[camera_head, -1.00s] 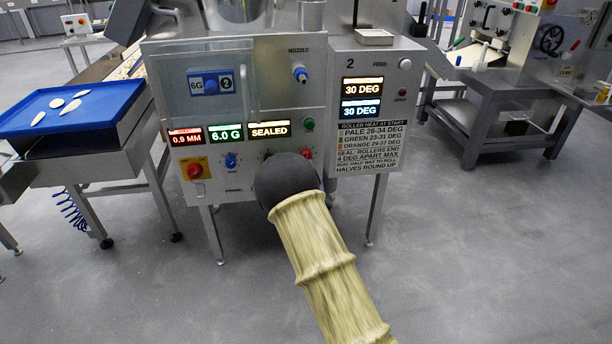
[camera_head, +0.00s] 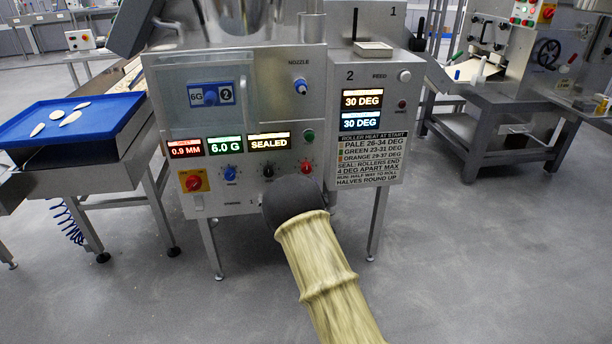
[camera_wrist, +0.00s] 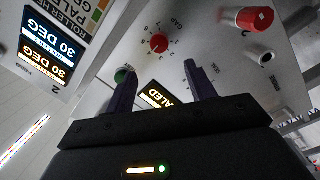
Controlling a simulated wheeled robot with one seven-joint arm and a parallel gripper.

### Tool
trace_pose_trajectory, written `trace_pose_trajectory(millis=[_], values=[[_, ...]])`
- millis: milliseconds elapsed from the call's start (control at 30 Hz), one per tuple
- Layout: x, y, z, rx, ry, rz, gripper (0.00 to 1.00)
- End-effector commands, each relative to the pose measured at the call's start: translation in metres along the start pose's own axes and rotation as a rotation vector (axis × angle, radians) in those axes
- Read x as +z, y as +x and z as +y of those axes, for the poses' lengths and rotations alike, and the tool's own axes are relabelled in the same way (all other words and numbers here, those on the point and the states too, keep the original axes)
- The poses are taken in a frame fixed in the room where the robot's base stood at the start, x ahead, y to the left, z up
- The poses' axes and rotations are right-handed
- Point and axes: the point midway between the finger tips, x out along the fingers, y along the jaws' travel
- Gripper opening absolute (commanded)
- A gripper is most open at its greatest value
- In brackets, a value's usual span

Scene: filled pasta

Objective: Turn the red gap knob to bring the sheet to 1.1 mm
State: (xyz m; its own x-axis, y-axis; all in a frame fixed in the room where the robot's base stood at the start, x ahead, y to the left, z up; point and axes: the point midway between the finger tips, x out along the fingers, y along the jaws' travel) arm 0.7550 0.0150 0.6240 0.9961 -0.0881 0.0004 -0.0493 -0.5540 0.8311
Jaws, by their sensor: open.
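The red gap knob (camera_head: 305,167) is at the right end of the knob row on the machine's front panel. In the wrist view the red knob (camera_wrist: 159,42) sits on its dial scale, ahead of my fingertips and roughly between their lines. My gripper (camera_wrist: 160,78) is open and empty, apart from the knob. In the head view my sleeved arm and dark wrist hide the gripper. The thickness display (camera_head: 185,149) reads 0.9 MM.
Left of the red knob are a black knob (camera_head: 268,170), a blue knob (camera_head: 230,173) and an emergency stop (camera_head: 193,182). A green button (camera_head: 308,135) is above it. In the wrist view a red cylinder (camera_wrist: 255,18) stands out from the panel to the right.

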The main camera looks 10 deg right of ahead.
Motion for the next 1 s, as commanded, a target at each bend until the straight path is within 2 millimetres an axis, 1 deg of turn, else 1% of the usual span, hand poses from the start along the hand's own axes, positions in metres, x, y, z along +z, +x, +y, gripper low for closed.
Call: trace_pose_trajectory(millis=[100,300,700,833,1000], values=[[0.001,0.018,-0.002,0.001,0.000,0.001,0.55],[0.001,0.045,-0.002,0.002,-0.001,0.001,0.55],[0.001,0.093,-0.002,0.001,0.000,0.001,0.55],[0.001,0.104,-0.001,0.000,-0.001,0.000,0.55],[0.000,0.109,0.000,0.000,-0.001,0.000,0.55]])
